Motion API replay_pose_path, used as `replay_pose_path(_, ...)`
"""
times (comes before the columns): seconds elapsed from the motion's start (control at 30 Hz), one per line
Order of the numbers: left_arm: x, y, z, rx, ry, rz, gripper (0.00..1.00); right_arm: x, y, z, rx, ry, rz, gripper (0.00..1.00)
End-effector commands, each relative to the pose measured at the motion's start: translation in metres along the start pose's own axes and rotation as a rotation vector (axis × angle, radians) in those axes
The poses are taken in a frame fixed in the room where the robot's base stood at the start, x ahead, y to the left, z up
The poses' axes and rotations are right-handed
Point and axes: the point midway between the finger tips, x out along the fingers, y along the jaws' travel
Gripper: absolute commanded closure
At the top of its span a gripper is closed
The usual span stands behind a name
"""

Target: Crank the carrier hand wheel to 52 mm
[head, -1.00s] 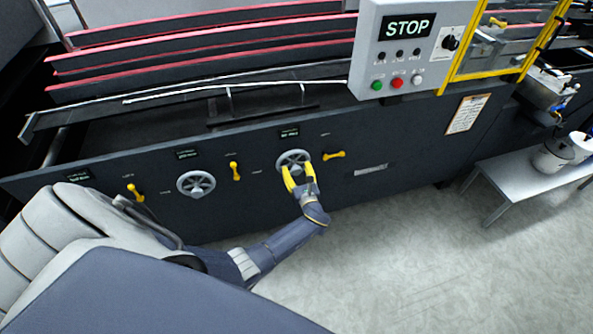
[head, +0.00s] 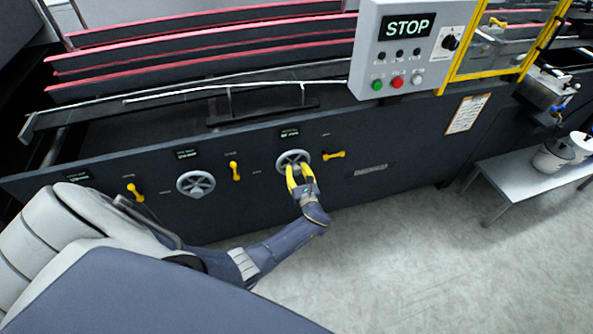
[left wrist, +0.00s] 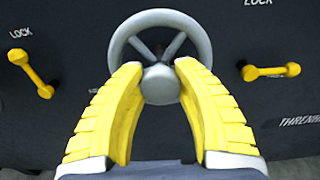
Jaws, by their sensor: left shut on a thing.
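A grey spoked hand wheel (head: 291,157) is on the dark machine panel, below a small display (head: 289,133) too small to read. My left gripper (head: 299,170) reaches it from below with yellow fingers, shut on the wheel. I cannot read which wheel is the carrier one. My right gripper is not in view.
Yellow lock levers flank the gripped wheel, one on the left (head: 235,171) and one on the right (head: 334,155). Another lever (head: 134,192) is at the far left. A control box (head: 412,55) reads STOP. A grey bench (head: 515,172) stands at right; the floor before the panel is clear.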

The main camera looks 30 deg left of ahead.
Motion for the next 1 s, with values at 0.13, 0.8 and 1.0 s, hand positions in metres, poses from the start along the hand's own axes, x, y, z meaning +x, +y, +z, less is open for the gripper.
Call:
replay_pose_path(0.13, 0.0006, -0.0005, 0.0021, 0.041, -0.005, 0.001, 1.00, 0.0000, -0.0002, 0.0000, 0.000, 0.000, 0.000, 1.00)
replay_pose_path(0.8, 0.0004, -0.0005, 0.0015, 0.049, -0.004, 0.001, 0.40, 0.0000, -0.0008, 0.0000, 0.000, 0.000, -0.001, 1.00)
replay_pose_path(1.0, -0.0066, -0.0005, 0.0004, 0.049, -0.002, 0.000, 0.40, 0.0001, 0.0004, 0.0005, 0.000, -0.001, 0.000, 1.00)
